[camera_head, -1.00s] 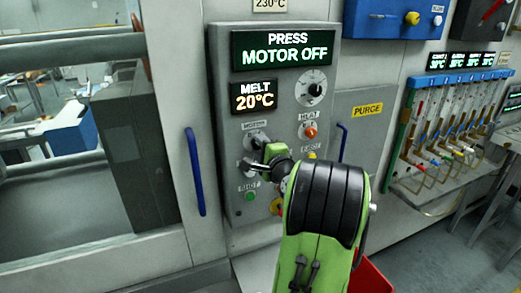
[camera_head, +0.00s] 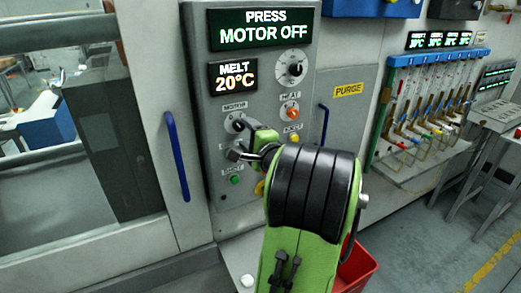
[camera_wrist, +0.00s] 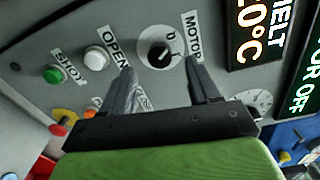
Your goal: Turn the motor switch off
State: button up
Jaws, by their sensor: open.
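The motor switch (camera_wrist: 159,53) is a round white-plated knob with a black pointer, under the MOTOR label on the grey control panel. In the head view the motor switch (camera_head: 233,122) shows partly, beside my gripper (camera_head: 241,140). In the wrist view the two fingers of my gripper (camera_wrist: 160,68) are apart with nothing between them. The fingertips lie below and to either side of the knob in that picture, and I see no contact. The press display (camera_head: 263,28) reads MOTOR OFF.
A green button (camera_wrist: 53,74) and a white button (camera_wrist: 96,58) are near the switch. An orange heat knob (camera_head: 292,113) and a dial (camera_head: 292,68) are at its right. Blue handles (camera_head: 177,157) flank the panel. A red bin (camera_head: 358,268) stands below.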

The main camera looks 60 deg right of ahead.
jog(key=b+v, duration=0.2)
jog(key=v, duration=1)
jog(key=shift+w+f, duration=0.1)
jog(key=shift+w, duration=0.05)
jog(key=w+a+f+n+g+y, duration=0.1)
jog(key=w+a+f+n+y, duration=0.1)
jog(key=w+a+n+y, duration=0.3)
jog(key=w+a+f+n+g+y, duration=0.1)
jog(key=a+f+n, duration=0.25)
jog(key=a, duration=0.45)
jog(key=w+a+f+n+g+y, duration=0.1)
jog(key=w+a+n+y, duration=0.25)
jog(key=a, duration=0.25)
jog(key=s+a+f+n+g, duration=0.3)
jog(key=a+f+n+g, duration=0.1)
jog(key=a+n, duration=0.4)
jog(key=s+a+f+n+g, duration=0.1)
jog(key=s+a+n, duration=0.4)
jog(key=s, duration=0.5)
jog(key=shift+f+n+g+h, duration=0.3)
jog(key=shift+f+g+h, duration=0.05)
jog(key=shift+g, duration=0.45)
jog(key=shift+a, duration=0.1)
